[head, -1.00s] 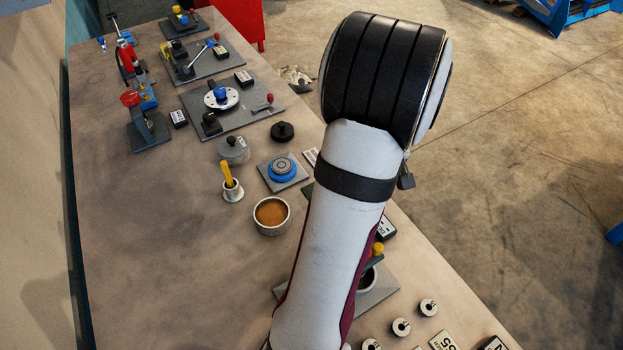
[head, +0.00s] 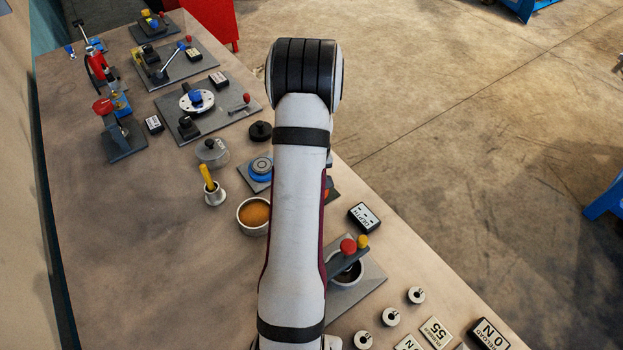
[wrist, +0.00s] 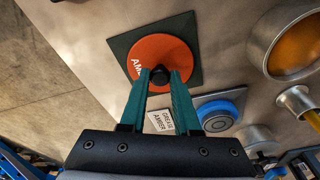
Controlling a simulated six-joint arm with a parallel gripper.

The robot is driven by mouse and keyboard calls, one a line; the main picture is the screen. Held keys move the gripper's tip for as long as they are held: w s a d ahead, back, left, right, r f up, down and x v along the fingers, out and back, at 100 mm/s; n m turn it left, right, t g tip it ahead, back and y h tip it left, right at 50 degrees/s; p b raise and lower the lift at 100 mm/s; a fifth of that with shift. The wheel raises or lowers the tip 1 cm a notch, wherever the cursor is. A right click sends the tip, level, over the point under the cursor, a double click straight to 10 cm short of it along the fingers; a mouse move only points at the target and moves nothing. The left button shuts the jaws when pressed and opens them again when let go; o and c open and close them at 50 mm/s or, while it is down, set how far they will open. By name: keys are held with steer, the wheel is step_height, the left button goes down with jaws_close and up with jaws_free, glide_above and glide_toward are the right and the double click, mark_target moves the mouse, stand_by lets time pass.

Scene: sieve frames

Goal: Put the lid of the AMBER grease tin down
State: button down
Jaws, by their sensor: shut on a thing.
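The amber grease tin (head: 252,215) stands open on the bench, left of my arm, with amber grease inside. Its metal rim and amber contents also show at the upper right of the wrist view (wrist: 268,58). In the wrist view my gripper (wrist: 160,78) is shut on the dark knob of the round orange lid (wrist: 152,52), which has white letters starting "AM". The lid is over a dark square pad (wrist: 190,78); I cannot tell whether it touches it. In the head view only an orange sliver of the lid (head: 334,188) shows beside my arm, which hides the gripper.
A blue ring (head: 261,167) on a grey plate and a cup with a yellow-handled tool (head: 213,193) stand near the tin. A grey lidded pot (head: 212,152) is behind them. A label card (wrist: 160,121) lies beside the pad.

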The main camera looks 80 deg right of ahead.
steer(key=c, duration=0.6)
jaws_free()
steer(key=shift+c, duration=0.2)
step_height(320, 180, up, 12)
steer(key=a, duration=0.2)
steer(key=w+a+r+n+y, duration=0.1)
steer(key=w+a+r+n, duration=0.15)
steer(key=w+a, duration=0.6)
steer(key=w+a+r+n, duration=0.1)
steer(key=w+a+r, duration=0.3)
steer(key=w+a, duration=0.45)
steer(key=s+a+r+n+y, duration=0.2)
steer(key=a+n, duration=0.1)
steer(key=a, duration=1.6)
steer(key=s+a+n, duration=0.1)
steer(key=s+a, duration=0.6)
steer(key=a, duration=0.1)
steer(key=shift+a+f+g, duration=0.2)
steer(key=shift+f+g, duration=0.15)
steer(key=shift+g, duration=0.05)
